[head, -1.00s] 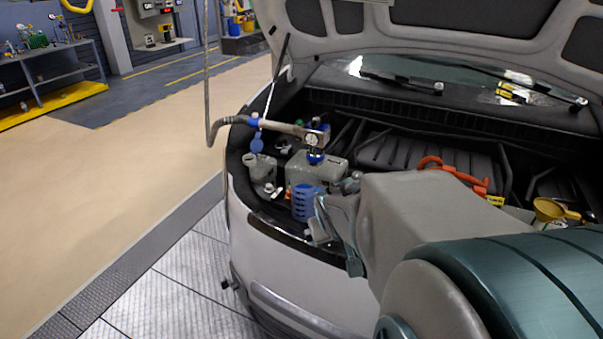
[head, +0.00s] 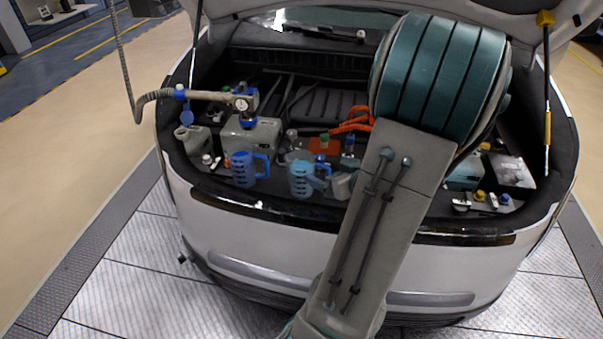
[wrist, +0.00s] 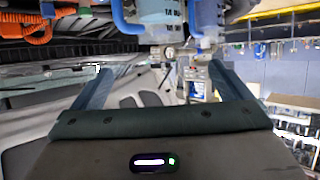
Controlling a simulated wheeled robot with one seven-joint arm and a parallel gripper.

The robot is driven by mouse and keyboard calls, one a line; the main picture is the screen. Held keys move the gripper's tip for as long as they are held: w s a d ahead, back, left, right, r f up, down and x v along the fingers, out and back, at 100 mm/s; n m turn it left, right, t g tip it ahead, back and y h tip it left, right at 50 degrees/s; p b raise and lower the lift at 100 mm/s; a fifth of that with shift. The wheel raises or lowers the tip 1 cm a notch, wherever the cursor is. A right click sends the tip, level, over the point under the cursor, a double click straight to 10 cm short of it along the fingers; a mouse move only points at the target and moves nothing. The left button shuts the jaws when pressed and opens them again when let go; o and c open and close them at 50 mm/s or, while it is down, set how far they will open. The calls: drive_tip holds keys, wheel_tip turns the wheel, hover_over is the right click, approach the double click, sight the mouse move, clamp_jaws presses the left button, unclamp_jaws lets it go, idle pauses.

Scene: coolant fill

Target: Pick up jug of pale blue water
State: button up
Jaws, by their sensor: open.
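A jug of pale blue water (head: 303,180) with a blue handle stands upright at the front of the engine bay in the head view. A darker blue jug (head: 243,170) stands to its left. In the wrist view, my gripper (wrist: 160,70) is open, with nothing between its teal fingers. The lower parts of the pale jug (wrist: 162,12) and the darker jug (wrist: 205,14) show at the top edge there, beyond the fingertips and apart from them. My gripper cannot be made out in the head view, where my arm crosses the right side of the bay.
A grey tank (head: 250,137) with a gauge and hose fitting (head: 241,103) stands behind the jugs. An orange hose (head: 350,125) lies to their right. The car's front edge (head: 260,206) runs below the jugs. Open floor (head: 60,130) lies to the left.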

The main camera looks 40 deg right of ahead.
sight(304, 160)
drive_tip(key=x, duration=0.8)
drive_tip(key=shift+w, duration=0.25)
drive_tip(key=shift+p+x, duration=0.45)
drive_tip(key=shift+x, duration=2.1)
drive_tip(key=shift+a+f, duration=0.1)
drive_tip(key=shift+a, duration=0.05)
drive_tip(key=c, duration=1.9)
